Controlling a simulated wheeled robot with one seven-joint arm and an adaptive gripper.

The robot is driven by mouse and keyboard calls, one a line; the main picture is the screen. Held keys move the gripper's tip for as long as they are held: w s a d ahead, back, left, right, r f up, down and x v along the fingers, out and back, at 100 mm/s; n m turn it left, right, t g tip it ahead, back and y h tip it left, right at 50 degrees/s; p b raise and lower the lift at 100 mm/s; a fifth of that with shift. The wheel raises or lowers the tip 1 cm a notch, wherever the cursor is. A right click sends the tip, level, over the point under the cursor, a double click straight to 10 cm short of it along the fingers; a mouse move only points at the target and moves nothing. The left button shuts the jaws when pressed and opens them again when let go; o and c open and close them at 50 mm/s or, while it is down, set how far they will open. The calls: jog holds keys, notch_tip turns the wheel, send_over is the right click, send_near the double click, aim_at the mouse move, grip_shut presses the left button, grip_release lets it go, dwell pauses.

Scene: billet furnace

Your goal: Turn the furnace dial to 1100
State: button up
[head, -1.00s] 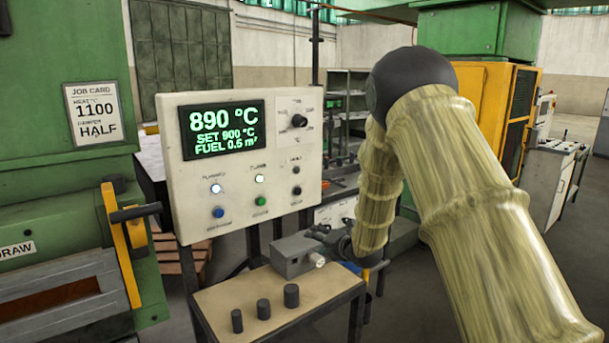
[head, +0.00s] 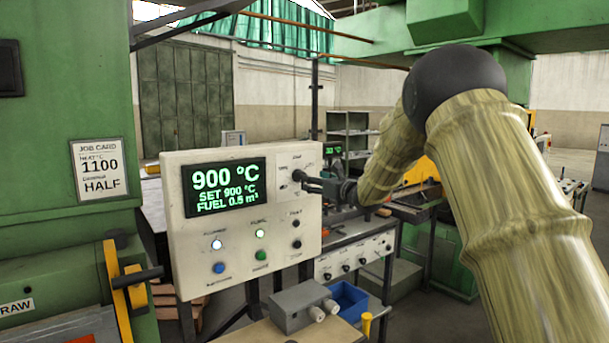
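The furnace panel (head: 190,255) is a pale upright board on the left of centre in the head view. Its display (head: 225,187) reads 900 °C, SET 900 °C and FUEL 0.5 m³. The black dial (head: 298,175) is at the panel's upper right, with small markings around it too small to read. My gripper (head: 309,182) is at the dial, reaching in from the right, and partly hides it. Whether its fingers touch or close on the dial is too small to tell. A job card (head: 99,169) on the green furnace reads 1100 and HALF.
Lit white and green lamps, blue and green buttons and small black knobs sit lower on the panel. A grey box (head: 298,305) and a blue bin (head: 348,298) stand below. A second panel (head: 355,257) with several knobs is behind, beneath my arm.

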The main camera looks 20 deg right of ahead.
jog(key=p+x, duration=0.2)
jog(key=x, duration=0.4)
jog(key=shift+p, duration=0.35)
jog(key=shift+w, duration=0.1)
jog(key=c, duration=1)
jog(key=shift+c, duration=0.2)
